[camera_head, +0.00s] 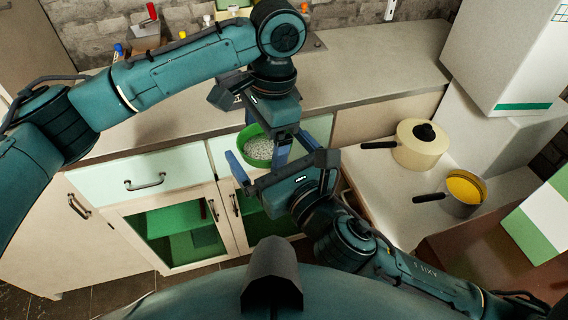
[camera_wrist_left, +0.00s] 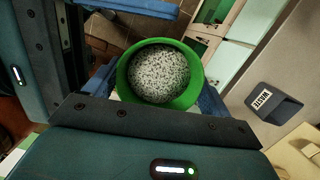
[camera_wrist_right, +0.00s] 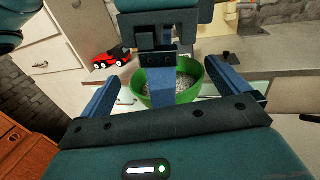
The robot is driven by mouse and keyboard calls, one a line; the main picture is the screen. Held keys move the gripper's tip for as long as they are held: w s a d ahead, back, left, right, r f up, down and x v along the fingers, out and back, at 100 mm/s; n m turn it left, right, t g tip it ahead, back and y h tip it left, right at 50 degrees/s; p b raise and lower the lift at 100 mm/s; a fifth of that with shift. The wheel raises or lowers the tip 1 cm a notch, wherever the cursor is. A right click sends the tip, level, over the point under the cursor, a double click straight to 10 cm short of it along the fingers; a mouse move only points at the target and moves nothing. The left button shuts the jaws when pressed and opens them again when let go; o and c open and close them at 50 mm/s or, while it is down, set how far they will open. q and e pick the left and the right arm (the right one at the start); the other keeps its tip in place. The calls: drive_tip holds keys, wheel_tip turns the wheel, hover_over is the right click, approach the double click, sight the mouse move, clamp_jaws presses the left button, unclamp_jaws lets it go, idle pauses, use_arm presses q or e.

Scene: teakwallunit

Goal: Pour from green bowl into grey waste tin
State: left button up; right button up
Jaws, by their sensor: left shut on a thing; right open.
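The green bowl (camera_head: 258,150) holds pale speckled grains and hangs in front of the counter edge. My left gripper (camera_head: 281,150) is shut on the rim of the bowl. The bowl and its grains fill the middle of the left wrist view (camera_wrist_left: 189,98). My right gripper (camera_head: 274,163) is open close to the bowl, its fingers spread on either side of it in the right wrist view (camera_wrist_right: 165,85); I cannot tell whether they touch. The grey waste tin (camera_wrist_left: 272,103), labelled WASTE, stands on the counter in the left wrist view.
The counter (camera_head: 375,65) has bare room right of my left arm. Cabinet doors lie below. A red toy (camera_wrist_right: 110,58) shows in the right wrist view.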

drive_tip(key=shift+w+a, duration=0.3)
drive_tip(key=shift+w, duration=0.15)
drive_tip(key=shift+s+a, duration=0.1)
drive_tip(key=shift+s, duration=0.05)
drive_tip(key=c, duration=0.9)
use_arm(q)
drive_tip(key=o, duration=0.7)
use_arm(e)
drive_tip(key=shift+c, duration=0.2)
use_arm(q)
drive_tip(key=o, duration=0.3)
drive_tip(key=shift+r, duration=0.1)
